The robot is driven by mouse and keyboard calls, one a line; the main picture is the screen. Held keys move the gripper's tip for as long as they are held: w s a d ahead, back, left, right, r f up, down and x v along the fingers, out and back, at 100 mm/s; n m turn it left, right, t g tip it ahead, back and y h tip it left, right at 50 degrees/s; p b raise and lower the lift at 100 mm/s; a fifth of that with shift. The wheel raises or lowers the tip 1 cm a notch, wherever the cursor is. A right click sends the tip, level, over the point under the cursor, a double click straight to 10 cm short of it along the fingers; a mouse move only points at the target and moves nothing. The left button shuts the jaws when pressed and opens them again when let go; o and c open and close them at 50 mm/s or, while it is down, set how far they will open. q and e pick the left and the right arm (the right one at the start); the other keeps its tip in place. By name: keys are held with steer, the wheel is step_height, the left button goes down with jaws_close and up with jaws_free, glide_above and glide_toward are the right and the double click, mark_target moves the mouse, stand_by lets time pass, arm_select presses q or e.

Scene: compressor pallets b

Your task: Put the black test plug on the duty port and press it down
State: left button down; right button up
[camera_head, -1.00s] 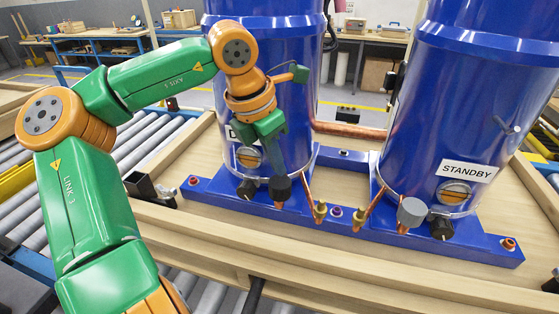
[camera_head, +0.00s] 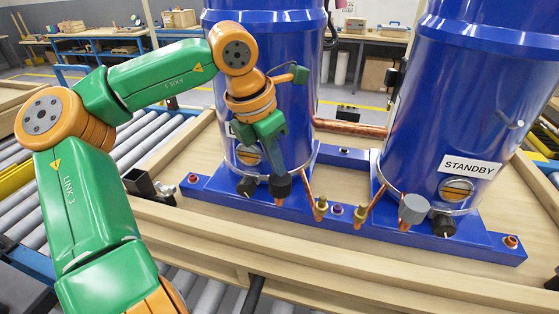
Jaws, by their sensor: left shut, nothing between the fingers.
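The black test plug (camera_head: 280,186) sits upright on a short copper stub at the foot of the left blue compressor (camera_head: 286,90), which I take to be the duty port. My left gripper (camera_head: 278,172) is shut with nothing between its fingers. Its fingertips point down just above the plug's top, touching it or very close; I cannot tell which. The gripper body covers most of the label on this compressor. My right gripper is not in view.
The right compressor (camera_head: 460,100) carries a STANDBY label, with a grey cap (camera_head: 413,208) and a black fitting (camera_head: 443,226) at its foot. Copper pipes with brass fittings (camera_head: 320,208) stand just right of the plug. A blue base rail (camera_head: 220,200) lies on a wooden pallet (camera_head: 230,240).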

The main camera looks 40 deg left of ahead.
mark_target(276, 180)
arm_select(q)
steer(key=shift+f+b, duration=0.55)
steer(key=shift+f, duration=0.2)
step_height(276, 180, up, 6)
steer(key=p, duration=0.5)
steer(key=shift+f, duration=0.4)
